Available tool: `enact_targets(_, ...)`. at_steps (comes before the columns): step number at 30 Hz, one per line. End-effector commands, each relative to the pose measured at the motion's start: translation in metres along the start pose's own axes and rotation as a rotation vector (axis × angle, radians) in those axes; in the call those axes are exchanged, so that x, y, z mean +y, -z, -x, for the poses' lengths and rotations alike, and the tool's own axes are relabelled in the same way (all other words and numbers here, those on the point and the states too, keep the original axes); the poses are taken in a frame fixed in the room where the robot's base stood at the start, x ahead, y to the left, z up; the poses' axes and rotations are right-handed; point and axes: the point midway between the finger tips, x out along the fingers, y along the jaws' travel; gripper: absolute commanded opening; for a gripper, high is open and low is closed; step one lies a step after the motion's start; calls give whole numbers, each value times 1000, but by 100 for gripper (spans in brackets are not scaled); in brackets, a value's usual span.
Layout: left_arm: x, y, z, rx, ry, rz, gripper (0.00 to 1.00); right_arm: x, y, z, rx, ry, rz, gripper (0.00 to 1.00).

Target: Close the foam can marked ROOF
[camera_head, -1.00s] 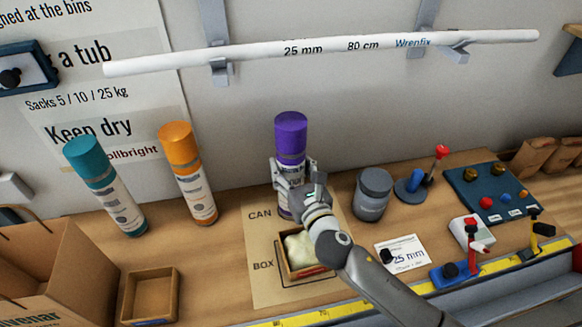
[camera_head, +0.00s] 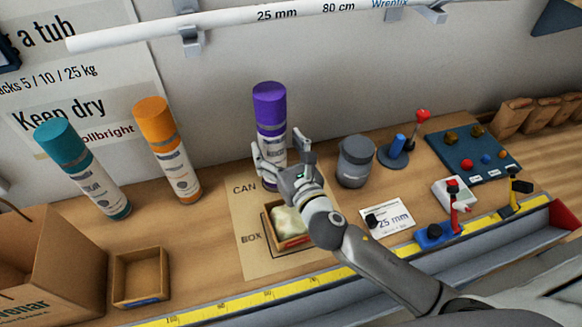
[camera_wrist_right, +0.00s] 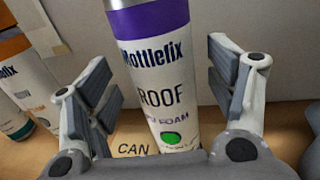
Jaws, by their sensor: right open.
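The foam can marked ROOF (camera_head: 270,125) stands upright at the CAN spot of a tan mat (camera_head: 252,268), with a purple cap on its top. In the right wrist view the can's label (camera_wrist_right: 160,95) reads Mottlefix ROOF, with a green dot below. My right gripper (camera_head: 283,150) is open in front of the can, its fingers spread to either side. In the right wrist view, gaps show between the can and both fingers (camera_wrist_right: 165,95). The gripper hides part of the can's lower body in the head view. My left gripper is not in view.
An orange-capped can (camera_head: 168,150) and a teal-capped can (camera_head: 84,170) stand to the left. A small box (camera_head: 309,241) with a cream lump sits on the mat under my wrist. A grey tub (camera_head: 354,162) stands close right. An empty tray (camera_head: 140,278) lies front left.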

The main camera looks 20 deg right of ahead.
Motion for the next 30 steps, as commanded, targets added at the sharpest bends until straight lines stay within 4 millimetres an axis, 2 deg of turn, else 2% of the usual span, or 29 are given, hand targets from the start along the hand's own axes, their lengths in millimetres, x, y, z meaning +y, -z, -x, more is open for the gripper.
enact_targets(1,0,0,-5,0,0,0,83,0,4,13,2,-2,1,78)
enact_targets(6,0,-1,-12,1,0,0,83,0,4,49,3,-2,-1,78)
enact_targets(12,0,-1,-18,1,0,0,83,0,2,77,1,-1,0,78)
enact_targets(18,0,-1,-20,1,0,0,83,0,0,87,0,0,0,78)
enact_targets(30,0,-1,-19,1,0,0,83,0,0,88,-1,0,0,78)
